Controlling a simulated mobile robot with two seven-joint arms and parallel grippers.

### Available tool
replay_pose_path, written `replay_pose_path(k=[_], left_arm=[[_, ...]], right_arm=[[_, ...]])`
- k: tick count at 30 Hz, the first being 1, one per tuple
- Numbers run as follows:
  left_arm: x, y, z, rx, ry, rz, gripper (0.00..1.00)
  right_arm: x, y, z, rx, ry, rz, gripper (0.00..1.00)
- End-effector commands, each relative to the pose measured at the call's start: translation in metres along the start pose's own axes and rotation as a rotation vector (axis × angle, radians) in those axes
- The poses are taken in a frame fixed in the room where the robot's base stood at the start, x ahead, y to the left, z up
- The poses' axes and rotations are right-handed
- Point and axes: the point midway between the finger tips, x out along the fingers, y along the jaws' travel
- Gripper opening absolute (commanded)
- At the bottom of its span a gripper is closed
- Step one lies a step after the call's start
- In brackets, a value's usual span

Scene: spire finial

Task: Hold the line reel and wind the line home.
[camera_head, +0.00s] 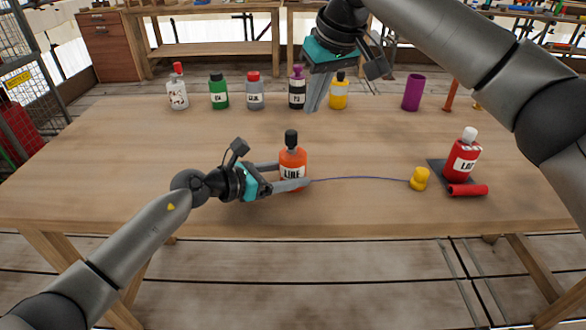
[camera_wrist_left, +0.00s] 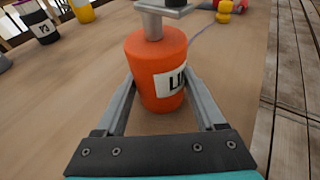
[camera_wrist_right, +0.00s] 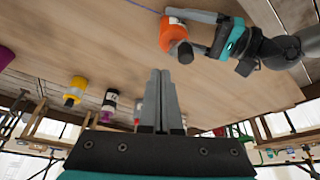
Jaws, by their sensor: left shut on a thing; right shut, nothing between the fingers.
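The orange line reel (camera_head: 292,161) with a white label stands upright near the table's front edge. My left gripper (camera_head: 290,175) is shut on it, one finger on either side; the hold also shows in the left wrist view (camera_wrist_left: 152,50). A dark knob (camera_head: 291,138) tops the reel, and a grey post with a flat plate shows there in the left wrist view. A thin blue line (camera_head: 365,178) lies from the reel to a yellow piece (camera_head: 419,179). My right gripper (camera_head: 316,95) is shut and empty above the table, behind the reel.
A red bottle (camera_head: 462,160) stands on a dark mat (camera_head: 437,170) at the right, with a red cylinder (camera_head: 467,190) in front. Several bottles stand along the back, including a yellow one (camera_head: 339,93). A purple cup (camera_head: 412,93) stands back right. The left table area is clear.

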Motion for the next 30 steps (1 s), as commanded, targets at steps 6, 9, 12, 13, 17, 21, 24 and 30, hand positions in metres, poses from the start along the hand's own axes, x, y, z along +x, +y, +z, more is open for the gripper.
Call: replay_pose_path(k=[6, 9, 12, 13, 17, 21, 24, 30], left_arm=[[0.0, 0.0, 0.0, 0.0, 0.001, 0.0, 0.4], [0.0, 0.0, 0.0, 0.0, 0.001, -0.001, 0.4], [0.0, 0.0, 0.0, 0.0, 0.001, -0.001, 0.4], [0.0, 0.0, 0.0, 0.0, 0.001, 0.0, 0.4], [0.0, 0.0, 0.0, 0.0, 0.001, 0.0, 0.4], [0.0, 0.0, 0.0, 0.0, 0.001, -0.001, 0.4], [0.0, 0.0, 0.0, 0.0, 0.001, -0.001, 0.4], [0.0, 0.0, 0.0, 0.0, 0.001, -0.001, 0.4]], right_arm=[[0.024, 0.0, 0.01, 0.002, 0.0, -0.001, 0.0], [0.03, 0.0, 0.012, 0.001, 0.001, -0.002, 0.0], [0.033, 0.0, 0.014, 0.001, 0.001, -0.001, 0.0], [0.033, 0.0, 0.014, 0.001, 0.002, -0.001, 0.0], [0.034, 0.0, 0.014, 0.001, 0.003, -0.001, 0.0], [0.034, 0.0, 0.014, 0.001, 0.003, -0.001, 0.0], [0.033, 0.0, 0.014, 0.001, 0.003, -0.001, 0.0], [0.033, 0.0, 0.014, 0.001, 0.003, -0.001, 0.0]])
